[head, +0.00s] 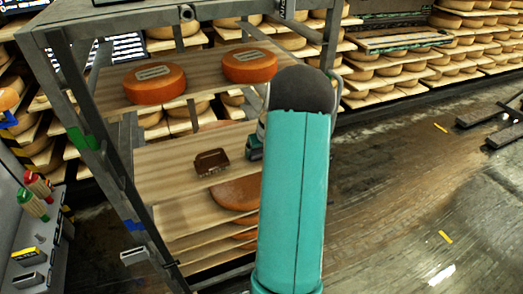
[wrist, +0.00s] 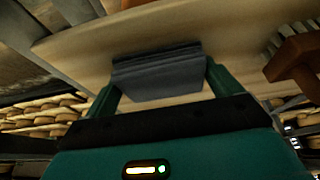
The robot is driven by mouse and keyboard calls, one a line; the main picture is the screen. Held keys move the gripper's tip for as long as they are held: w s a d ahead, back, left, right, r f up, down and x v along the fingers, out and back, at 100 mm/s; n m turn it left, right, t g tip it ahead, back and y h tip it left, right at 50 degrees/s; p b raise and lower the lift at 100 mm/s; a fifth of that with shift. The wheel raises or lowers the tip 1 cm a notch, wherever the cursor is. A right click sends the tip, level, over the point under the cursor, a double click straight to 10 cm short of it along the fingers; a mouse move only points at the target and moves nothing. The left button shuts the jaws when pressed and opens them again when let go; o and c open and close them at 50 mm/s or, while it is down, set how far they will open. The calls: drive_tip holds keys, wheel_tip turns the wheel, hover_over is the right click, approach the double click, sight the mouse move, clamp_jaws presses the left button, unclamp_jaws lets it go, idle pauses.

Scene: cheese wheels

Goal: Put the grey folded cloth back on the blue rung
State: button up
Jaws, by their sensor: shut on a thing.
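The grey folded cloth (wrist: 158,76) sits between the two green fingers of my gripper (wrist: 163,88) in the wrist view, and the gripper is shut on it. A pale wooden board (wrist: 160,28) lies just beyond the cloth; I cannot tell whether they touch. In the head view my gripper (head: 255,146) is mostly hidden behind my teal arm, over the rack's middle shelf, and the cloth is hidden. A blue band (head: 133,225) marks the rack's front left side low down, and a green band (head: 83,138) sits higher.
A brown block with a handle (head: 212,162) stands on the middle shelf (head: 165,180), left of my gripper; it also shows in the wrist view (wrist: 298,62). Two orange cheese wheels (head: 154,83) (head: 249,65) lie on the shelf above. The floor (head: 400,200) at right is mostly clear.

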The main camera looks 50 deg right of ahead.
drive_tip(key=shift+f, duration=0.15)
drive_tip(key=o, duration=0.7)
drive_tip(key=v, duration=1.2)
drive_tip(key=shift+w, duration=0.1)
